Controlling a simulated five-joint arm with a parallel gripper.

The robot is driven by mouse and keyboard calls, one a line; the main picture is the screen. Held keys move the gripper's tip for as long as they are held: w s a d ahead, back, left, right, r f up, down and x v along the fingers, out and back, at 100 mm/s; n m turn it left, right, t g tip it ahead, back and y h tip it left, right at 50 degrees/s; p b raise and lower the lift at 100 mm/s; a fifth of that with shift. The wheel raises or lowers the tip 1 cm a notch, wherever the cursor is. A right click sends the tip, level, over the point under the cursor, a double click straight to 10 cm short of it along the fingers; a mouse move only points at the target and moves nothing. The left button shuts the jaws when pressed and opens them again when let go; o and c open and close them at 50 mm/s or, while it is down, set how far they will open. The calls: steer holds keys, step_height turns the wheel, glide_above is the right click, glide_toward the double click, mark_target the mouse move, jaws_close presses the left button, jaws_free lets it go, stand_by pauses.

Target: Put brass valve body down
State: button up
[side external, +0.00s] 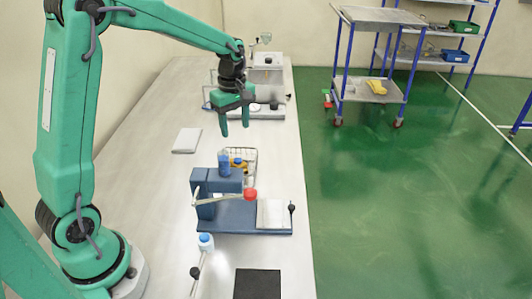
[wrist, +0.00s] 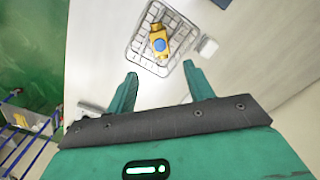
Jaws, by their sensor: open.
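The brass valve body (wrist: 159,40), yellow with a blue round part on top, lies in a wire basket (wrist: 134,50) in the wrist view. In the side external view, the valve body (side external: 238,163) shows partly behind the blue fixture, in the basket (side external: 252,153). My gripper (side external: 235,130) is open and empty, above the bench and a little beyond the basket in the side view. In the wrist view, the fingertips of my gripper (wrist: 160,70) are apart, with the valve body ahead of them and not between them.
A blue press-like fixture (side external: 238,213) with a red knob stands in front of the basket. A white pad (side external: 187,140) lies to the left. A blue-capped bottle (side external: 206,242) and a black mat (side external: 257,284) are nearer. Another fixture stands behind my gripper. The bench's left side is mostly clear.

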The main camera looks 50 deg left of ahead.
steer(key=s+d+r+m+t, duration=0.2)
steer(key=s+r+m, duration=0.1)
steer(key=s+m, duration=0.2)
steer(key=s+d+r+m+t, duration=0.1)
steer(key=s+d+r+m, duration=0.2)
steer(key=s+m, duration=0.3)
steer(key=s+d+r+m+t, duration=0.2)
steer(key=s+m, duration=0.4)
steer(key=s, duration=0.4)
steer(key=shift+s+d+r+t, duration=0.2)
steer(key=shift+d+r+t, duration=0.1)
steer(key=shift+d+r, duration=0.45)
steer(key=shift+a+r, duration=0.1)
